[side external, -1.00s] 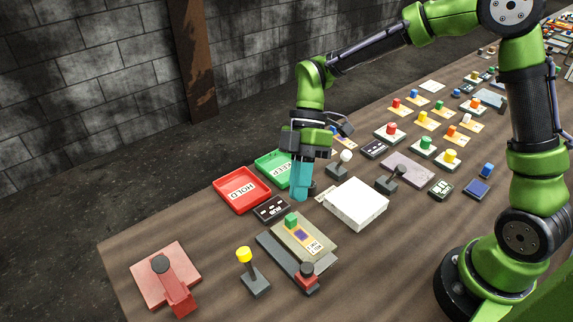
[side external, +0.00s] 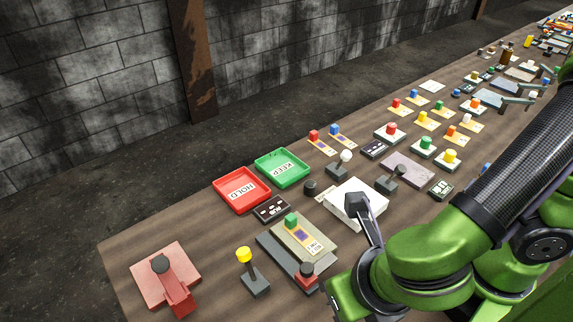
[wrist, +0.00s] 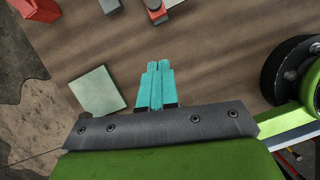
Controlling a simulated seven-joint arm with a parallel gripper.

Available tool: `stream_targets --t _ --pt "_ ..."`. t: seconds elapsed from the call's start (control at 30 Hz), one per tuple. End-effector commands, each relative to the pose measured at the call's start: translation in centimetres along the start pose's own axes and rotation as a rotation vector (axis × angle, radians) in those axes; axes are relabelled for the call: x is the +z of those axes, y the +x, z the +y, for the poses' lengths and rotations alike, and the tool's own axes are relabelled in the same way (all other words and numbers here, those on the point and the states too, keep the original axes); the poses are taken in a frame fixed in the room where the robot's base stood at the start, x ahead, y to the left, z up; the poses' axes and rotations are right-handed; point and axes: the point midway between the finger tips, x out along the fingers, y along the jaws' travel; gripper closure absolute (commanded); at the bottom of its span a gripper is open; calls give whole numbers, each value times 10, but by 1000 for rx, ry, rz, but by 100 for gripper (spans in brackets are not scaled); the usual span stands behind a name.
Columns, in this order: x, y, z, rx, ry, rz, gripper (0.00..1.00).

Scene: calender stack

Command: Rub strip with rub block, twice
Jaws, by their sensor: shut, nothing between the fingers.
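A beige strip (side external: 303,236) with a green block and a purple patch lies on a grey bed in the side view. No rub block can be told for certain. A small black round piece (side external: 309,187) stands alone beyond the strip, near the trays. My gripper shows in the wrist view (wrist: 156,72) with its teal fingers shut together and empty, above bare brown table. In the side view the fingertips are out of sight at the lower right. A pale green square pad (wrist: 97,90) lies left of the fingers in the wrist view.
A red HOLD tray (side external: 241,198) and green KEEP tray (side external: 282,176) stand behind the strip. A white box (side external: 369,197) is partly covered by my arm. A yellow-knobbed lever (side external: 250,270) and a red clamp (side external: 174,285) stand in front. Table edge lies left in the wrist view.

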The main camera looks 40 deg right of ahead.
Motion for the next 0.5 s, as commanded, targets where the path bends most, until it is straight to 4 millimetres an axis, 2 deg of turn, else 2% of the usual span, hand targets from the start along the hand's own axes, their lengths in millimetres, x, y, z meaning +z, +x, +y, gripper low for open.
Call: stream_targets --t 0.2,0.37,0.4,0.5 --pt "-1 49 -1 -8 -4 5 100" --pt "-2 81 -2 -8 -2 7 100" --pt "8 82 0 -3 6 3 100" --pt "22 86 -1 -3 7 2 100"
